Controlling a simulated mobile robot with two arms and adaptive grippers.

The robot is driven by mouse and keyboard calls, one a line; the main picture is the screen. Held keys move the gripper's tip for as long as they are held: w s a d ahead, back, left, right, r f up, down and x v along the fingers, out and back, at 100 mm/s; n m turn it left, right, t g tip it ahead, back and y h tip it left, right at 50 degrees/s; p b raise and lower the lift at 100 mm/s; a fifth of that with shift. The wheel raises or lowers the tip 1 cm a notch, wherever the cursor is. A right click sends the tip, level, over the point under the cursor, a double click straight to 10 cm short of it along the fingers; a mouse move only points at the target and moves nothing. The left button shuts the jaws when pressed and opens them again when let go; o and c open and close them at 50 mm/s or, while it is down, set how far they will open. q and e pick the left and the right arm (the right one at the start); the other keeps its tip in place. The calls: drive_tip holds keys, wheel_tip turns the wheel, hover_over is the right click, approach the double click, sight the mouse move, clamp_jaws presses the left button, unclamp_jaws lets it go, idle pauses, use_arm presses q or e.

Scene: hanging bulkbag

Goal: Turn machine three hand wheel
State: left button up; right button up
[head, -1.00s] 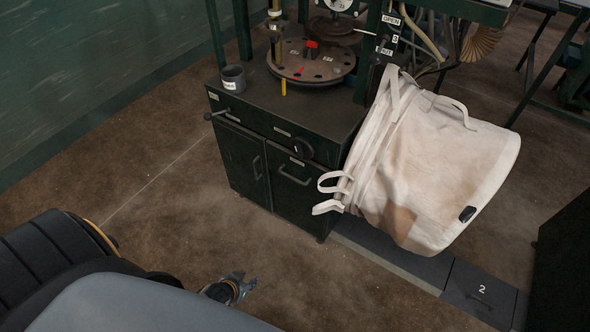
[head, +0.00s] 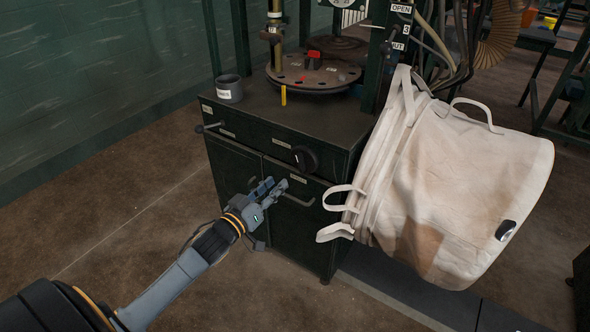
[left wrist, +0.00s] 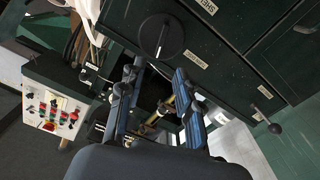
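A black round hand wheel or knob (head: 305,158) with a pale mark sits on the front of the dark green machine cabinet (head: 235,170). It also shows in the left wrist view (left wrist: 161,36), beyond the fingertips. My left gripper (head: 272,188) is in front of the cabinet doors, below and left of the knob and apart from it. In the left wrist view its two fingers (left wrist: 158,78) stand apart with nothing held between them. A small crank handle (head: 208,127) sticks out at the cabinet's left. My right gripper is not in view.
A large white bulk bag (head: 465,175) with loops hangs right of the cabinet. A grey cup (head: 229,88) and a round turntable (head: 315,74) are on the cabinet top. A control panel (left wrist: 55,105) shows in the wrist view. The floor at left is clear.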

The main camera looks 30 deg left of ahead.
sight(298, 163)
use_arm(q)
drive_tip(key=w, duration=0.3)
drive_tip(key=w+b, duration=0.1)
drive_tip(key=w, duration=0.5)
drive_tip(key=shift+w+d+f, duration=0.1)
drive_tip(key=shift+w+d, duration=0.1)
drive_tip(key=shift+d, duration=0.15)
drive_tip(key=shift+w+d, duration=0.1)
drive_tip(key=shift+w, duration=0.4)
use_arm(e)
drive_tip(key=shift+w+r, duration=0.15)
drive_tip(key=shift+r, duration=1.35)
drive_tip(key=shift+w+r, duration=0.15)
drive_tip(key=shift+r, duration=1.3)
use_arm(q)
clamp_jaws()
